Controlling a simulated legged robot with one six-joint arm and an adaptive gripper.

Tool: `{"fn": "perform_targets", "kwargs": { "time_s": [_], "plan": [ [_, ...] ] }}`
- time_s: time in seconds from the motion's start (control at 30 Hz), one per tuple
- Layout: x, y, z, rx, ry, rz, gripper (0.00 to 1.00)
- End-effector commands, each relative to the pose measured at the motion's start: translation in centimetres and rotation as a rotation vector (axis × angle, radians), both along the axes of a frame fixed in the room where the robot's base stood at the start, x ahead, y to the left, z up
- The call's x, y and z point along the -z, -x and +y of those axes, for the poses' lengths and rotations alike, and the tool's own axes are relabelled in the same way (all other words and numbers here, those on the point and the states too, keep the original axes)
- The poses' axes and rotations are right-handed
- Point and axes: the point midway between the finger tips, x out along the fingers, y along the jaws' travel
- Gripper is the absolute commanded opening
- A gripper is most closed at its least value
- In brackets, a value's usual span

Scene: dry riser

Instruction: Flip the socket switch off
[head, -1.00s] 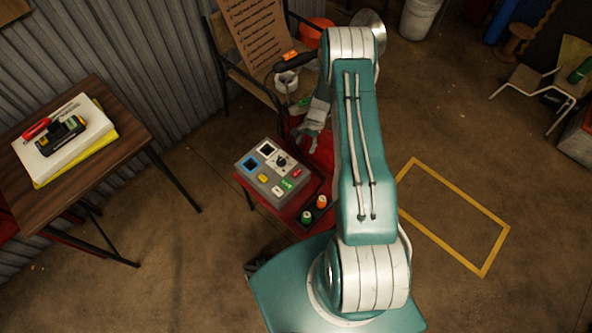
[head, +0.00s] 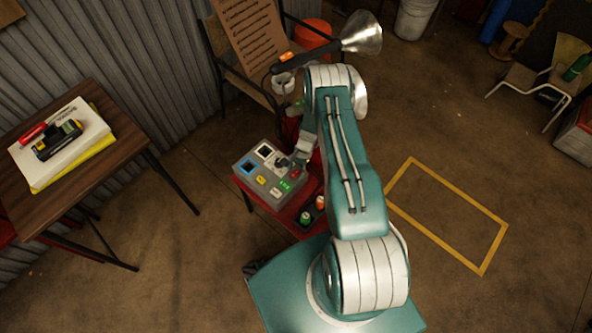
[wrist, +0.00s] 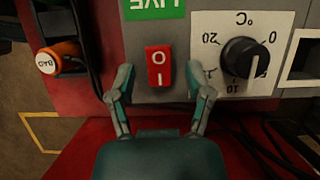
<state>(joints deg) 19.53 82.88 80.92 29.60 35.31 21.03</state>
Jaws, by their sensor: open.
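The red socket switch (wrist: 158,67) sits on the grey control box, marked O and I, in the wrist view. It also shows as a small red patch in the head view (head: 296,173). My gripper (wrist: 160,84) is open, with one finger on each side of the switch; I cannot tell whether either touches it. In the head view my gripper (head: 303,150) is over the right side of the grey control box (head: 249,181). Which side of the switch is pressed in is not clear.
A black temperature knob (wrist: 244,58) is right of the switch, and a green LIVE label (wrist: 155,8) is above it. An orange cylinder labelled BAD (wrist: 61,57) is at left. A work lamp (head: 360,34) stands behind my arm. A wooden table (head: 115,120) is at left.

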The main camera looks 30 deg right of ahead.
Motion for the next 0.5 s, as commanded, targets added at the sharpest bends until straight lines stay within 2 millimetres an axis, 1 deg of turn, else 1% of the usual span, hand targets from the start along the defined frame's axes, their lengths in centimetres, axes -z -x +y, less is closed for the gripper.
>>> {"fn": "perform_targets", "kwargs": {
  "time_s": [0.2, 0.23, 0.27, 0.3, 0.37, 0.4, 0.5],
  "plan": [
    [0.05, -0.01, 0.02, 0.000, 0.000, 0.000, 0.66],
    [0.04, -0.02, 0.01, 0.000, 0.000, 0.000, 0.61],
    [0.04, -0.02, 0.01, 0.000, 0.000, 0.000, 0.48],
    [0.03, -0.02, 0.01, 0.000, 0.000, 0.000, 0.30],
    [0.03, -0.02, 0.01, 0.000, 0.000, 0.000, 0.03],
    [0.04, -0.02, 0.00, 0.000, 0.001, 0.000, 0.00],
    [0.04, -0.04, 0.01, 0.000, 0.001, 0.000, 0.00]
  ]
}}
